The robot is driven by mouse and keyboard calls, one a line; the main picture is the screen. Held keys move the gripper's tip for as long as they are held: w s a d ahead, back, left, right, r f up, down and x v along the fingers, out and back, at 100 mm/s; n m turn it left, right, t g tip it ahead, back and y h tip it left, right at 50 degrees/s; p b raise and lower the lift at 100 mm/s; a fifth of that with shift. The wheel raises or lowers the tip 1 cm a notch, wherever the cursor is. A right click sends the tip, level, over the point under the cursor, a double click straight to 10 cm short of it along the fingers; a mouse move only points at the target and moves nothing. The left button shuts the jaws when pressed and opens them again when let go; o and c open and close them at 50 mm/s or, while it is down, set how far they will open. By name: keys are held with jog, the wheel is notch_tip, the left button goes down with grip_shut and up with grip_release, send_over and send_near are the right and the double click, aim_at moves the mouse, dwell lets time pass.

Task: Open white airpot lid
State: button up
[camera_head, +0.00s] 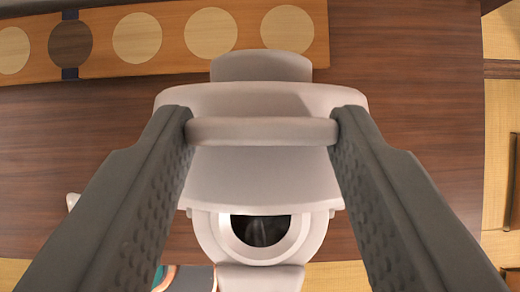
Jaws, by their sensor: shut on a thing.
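The white airpot (205,235) stands in the lower middle of the view. Its round mouth (262,230) shows, with a dark inside. Its white lid (262,172) is tilted up off the mouth and fills the middle of the view. My gripper (262,128) has one grey finger at each end of a pale crossbar (262,131) on the lid and is shut on it. The lid hides much of the airpot's far side. The hinge cannot be made out.
A wooden board with pale round discs (137,38) and one dark disc (70,42) lies at the top left. A white rounded thing (288,28) is behind the lid. Brown wood (410,70) is bare on the right. A teal-edged thing (188,278) shows at the bottom left.

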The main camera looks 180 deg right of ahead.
jog(key=shift+f, duration=0.15)
jog(key=o, duration=1.4)
jog(key=v, duration=1.7)
jog(key=shift+r, duration=0.25)
